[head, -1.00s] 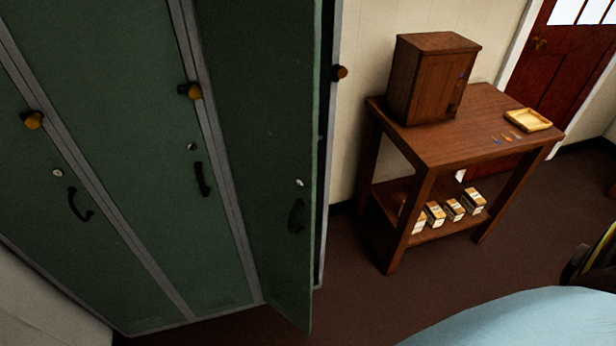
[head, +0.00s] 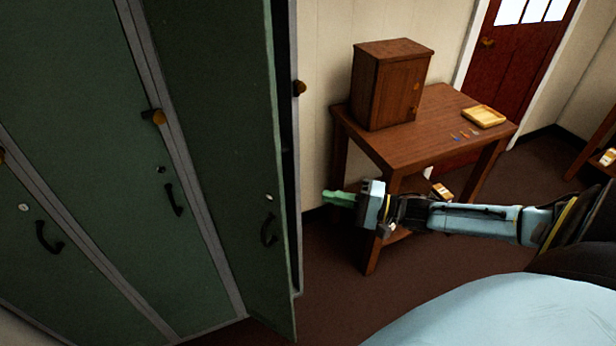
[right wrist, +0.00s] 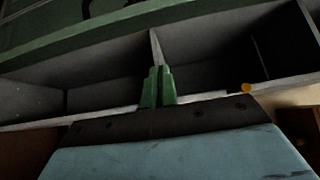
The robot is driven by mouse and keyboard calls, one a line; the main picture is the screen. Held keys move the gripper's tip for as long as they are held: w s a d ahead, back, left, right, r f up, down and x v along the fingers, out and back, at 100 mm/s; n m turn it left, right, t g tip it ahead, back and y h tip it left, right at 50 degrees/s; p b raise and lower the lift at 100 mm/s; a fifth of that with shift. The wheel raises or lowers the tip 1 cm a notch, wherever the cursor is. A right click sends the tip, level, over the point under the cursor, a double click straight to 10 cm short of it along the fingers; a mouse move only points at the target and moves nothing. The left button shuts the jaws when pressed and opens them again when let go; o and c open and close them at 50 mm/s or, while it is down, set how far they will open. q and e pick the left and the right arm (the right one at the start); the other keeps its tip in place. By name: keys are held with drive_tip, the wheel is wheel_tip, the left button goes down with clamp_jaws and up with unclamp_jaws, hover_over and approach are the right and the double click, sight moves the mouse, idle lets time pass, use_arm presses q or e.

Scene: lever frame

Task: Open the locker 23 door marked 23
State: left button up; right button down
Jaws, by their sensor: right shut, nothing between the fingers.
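A row of green locker doors fills the left of the head view. The rightmost door (head: 215,130) stands ajar, its free edge swung out from the frame and a dark gap behind it. It has a black handle (head: 269,230) and a small lock above it. No number 23 can be read on any door. My right gripper (head: 328,196) is shut and empty, its green fingertips just right of the open door's edge, apart from it in the picture. In the right wrist view, the shut fingers (right wrist: 157,88) are in front of a grey locker interior (right wrist: 100,75). My left gripper is not in view.
The other green doors (head: 90,130) are shut. A wooden table (head: 430,150) behind my right arm carries a small wooden cabinet (head: 392,85) and a yellow tray (head: 484,116). A red-brown door (head: 515,60) is at the back. Brown floor (head: 330,285) is clear by the lockers.

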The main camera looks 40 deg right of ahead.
use_arm(q)
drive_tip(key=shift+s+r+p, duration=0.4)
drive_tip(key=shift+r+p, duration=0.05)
drive_tip(key=shift+p, duration=0.05)
use_arm(e)
drive_tip(key=w+a, duration=0.6)
drive_tip(key=a, duration=0.3)
drive_tip(key=shift+a, duration=0.1)
drive_tip(key=shift+a, duration=0.1)
